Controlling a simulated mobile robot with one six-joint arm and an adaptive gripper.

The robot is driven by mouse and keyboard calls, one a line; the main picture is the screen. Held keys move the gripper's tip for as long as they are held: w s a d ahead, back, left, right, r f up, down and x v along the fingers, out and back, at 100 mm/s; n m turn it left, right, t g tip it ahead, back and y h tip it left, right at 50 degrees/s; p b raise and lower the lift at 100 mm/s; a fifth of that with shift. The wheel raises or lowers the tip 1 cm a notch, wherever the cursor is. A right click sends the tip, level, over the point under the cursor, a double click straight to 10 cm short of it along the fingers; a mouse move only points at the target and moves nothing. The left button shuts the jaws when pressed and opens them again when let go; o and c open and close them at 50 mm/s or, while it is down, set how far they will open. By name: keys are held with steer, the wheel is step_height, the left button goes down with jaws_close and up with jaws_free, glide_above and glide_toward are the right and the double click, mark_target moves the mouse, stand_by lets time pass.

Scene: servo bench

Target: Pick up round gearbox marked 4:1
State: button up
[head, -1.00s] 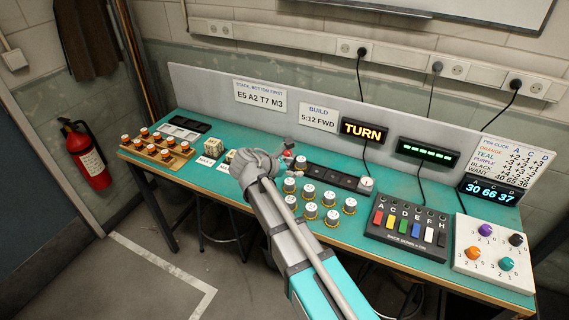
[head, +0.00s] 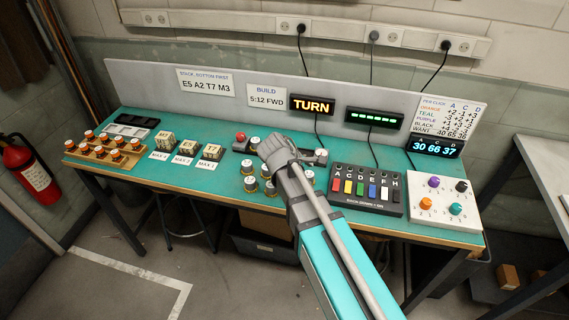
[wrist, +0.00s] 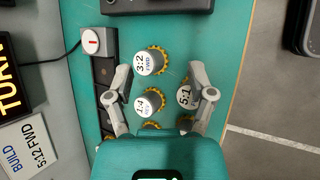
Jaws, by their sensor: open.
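Round gearboxes with white caps and yellow toothed rims stand on the teal bench, several of them left of my arm (head: 249,184) and one right of it (head: 308,177). In the wrist view one cap reads 3:2 FWD (wrist: 149,62), one reads 1:4 (wrist: 145,105), its lower word unclear, and one reads 5:1 (wrist: 184,96), partly behind the right finger. More rims at the bottom edge are mostly covered. I cannot read 4:1 on any visible cap.
A dark slotted rail (wrist: 105,72) with a white red-marked dial (wrist: 97,42) runs beside the gearboxes. A switch box (head: 365,190) and a knob panel (head: 440,203) stand to the right. MAX-labelled blocks (head: 187,147) and a wooden rack (head: 106,155) stand to the left.

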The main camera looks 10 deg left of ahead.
steer(key=s+d+f+m+g, duration=0.1)
steer(key=d+m, duration=0.1)
steer(key=d, duration=0.1)
steer(key=s+d+f+m+g+y, duration=0.1)
steer(key=d+m, duration=0.2)
steer(key=d, duration=0.1)
steer(key=s+d+f+m+g+y, duration=0.1)
steer(key=d+m, duration=0.1)
steer(key=d, duration=0.2)
steer(key=shift+s+d+f+b, duration=0.1)
steer(key=shift+s+d+b, duration=0.15)
steer(key=shift+s+b, duration=0.05)
steer(key=s+d+f+m+g+y, duration=0.1)
steer(key=s+d+m+y, duration=0.3)
steer(key=d+m, duration=0.6)
steer(key=shift+s+f+g+b, duration=0.4)
steer(key=shift+s+f, duration=0.1)
steer(key=shift+s, duration=0.7)
steer(key=shift+a, duration=0.1)
steer(key=shift+c, duration=0.9)
steer(key=shift+s, duration=0.15)
